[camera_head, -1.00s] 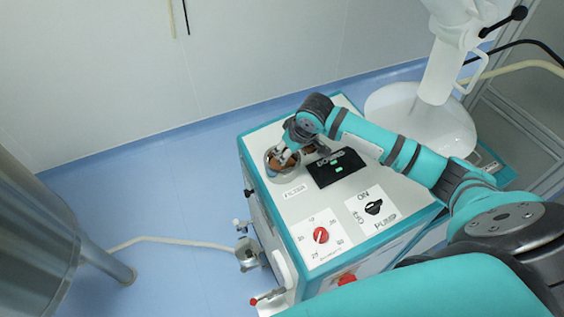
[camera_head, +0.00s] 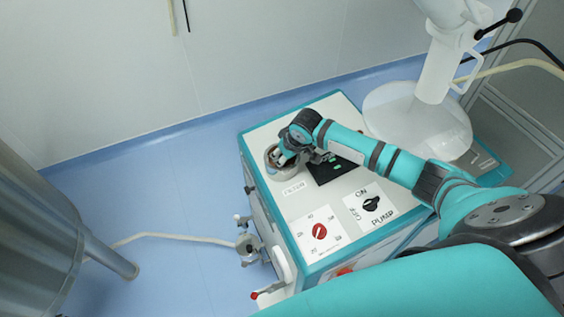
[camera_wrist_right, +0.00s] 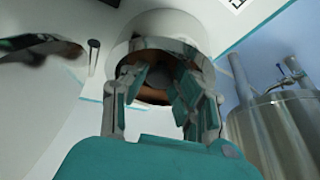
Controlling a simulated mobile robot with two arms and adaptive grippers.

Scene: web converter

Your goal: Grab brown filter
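The brown filter (camera_wrist_right: 152,96) sits inside a round metal holder (camera_wrist_right: 160,32) on top of the white and teal machine. In the head view the holder (camera_head: 271,163) is at the machine's upper left corner, and the gripper largely covers the filter. My right gripper (camera_head: 285,153) is over the holder. In the right wrist view its two fingers (camera_wrist_right: 160,84) are apart, with their tips at the holder's opening in front of the brown filter. Whether they touch the filter I cannot tell. My left gripper is not in view.
A black display (camera_head: 332,170) lies right beside the gripper. A red knob (camera_head: 319,231) and a black pump switch (camera_head: 371,204) are on the machine's top. A large white funnel-shaped vessel (camera_head: 415,115) stands behind right.

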